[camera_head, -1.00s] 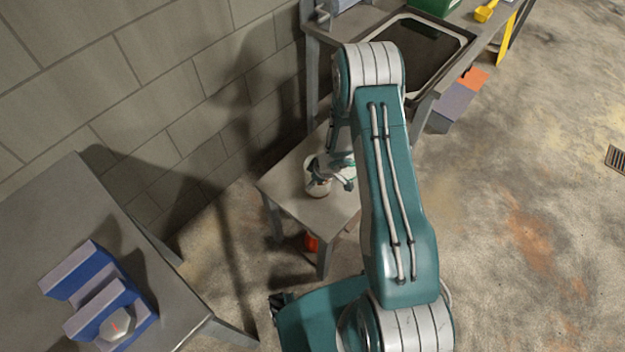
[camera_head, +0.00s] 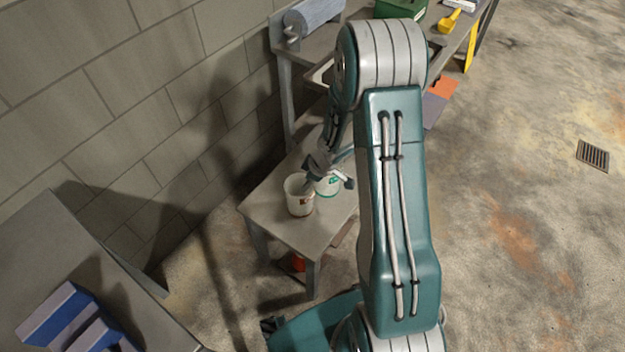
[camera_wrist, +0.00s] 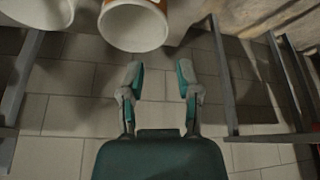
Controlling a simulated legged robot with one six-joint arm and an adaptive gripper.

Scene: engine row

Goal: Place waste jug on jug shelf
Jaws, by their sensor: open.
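Two white jugs stand upright on a low grey table that may be the jug shelf (camera_head: 275,223). The front-left jug (camera_head: 299,199) has a small reddish mark, and the other jug (camera_head: 328,187) has green marks. I cannot tell which is the waste jug. My gripper (camera_head: 332,171) is open, just above and behind them, overlapping the green-marked jug in the picture. In the wrist view, my gripper (camera_wrist: 160,76) has empty spread fingers. A white jug (camera_wrist: 134,27) with an orange label shows its open mouth past the fingertips, apart from them.
A grey table (camera_head: 60,235) at the lower left holds a blue block rack (camera_head: 70,318). A long bench behind bears a green bin (camera_head: 402,8) and a yellow tool (camera_head: 450,20). The block wall (camera_head: 150,120) runs close along the left. Open floor lies to the right.

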